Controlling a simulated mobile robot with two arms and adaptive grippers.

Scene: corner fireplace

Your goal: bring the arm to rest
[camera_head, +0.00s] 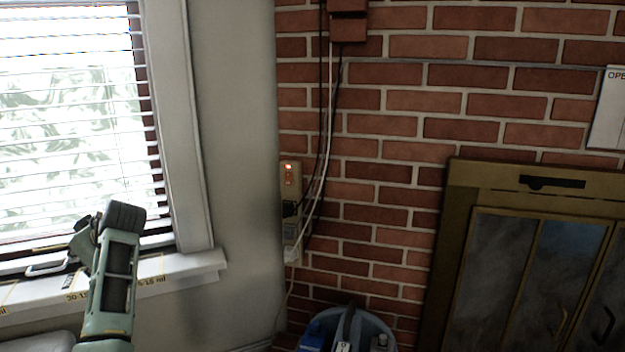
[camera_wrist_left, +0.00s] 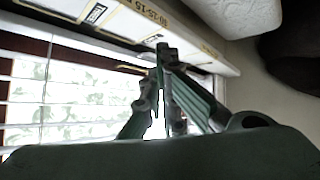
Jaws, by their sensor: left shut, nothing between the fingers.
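My left arm reaches up from the lower left in the head view, in front of the window. My left gripper (camera_head: 84,243) shows only partly there, beside the arm link and near the sill. In the left wrist view the two fingers of my left gripper (camera_wrist_left: 163,52) come together at their tips, shut with nothing between them. The tips show against the window and the sill edge; I cannot tell whether they touch the sill. My right gripper is in neither view.
The window sill (camera_head: 195,262) carries labels and a small white-framed item (camera_head: 48,265). A power outlet (camera_head: 291,190) with cables is on the brick wall. A grey bucket (camera_head: 378,325) with bottles stands below. A brass fireplace front (camera_head: 455,215) is at right.

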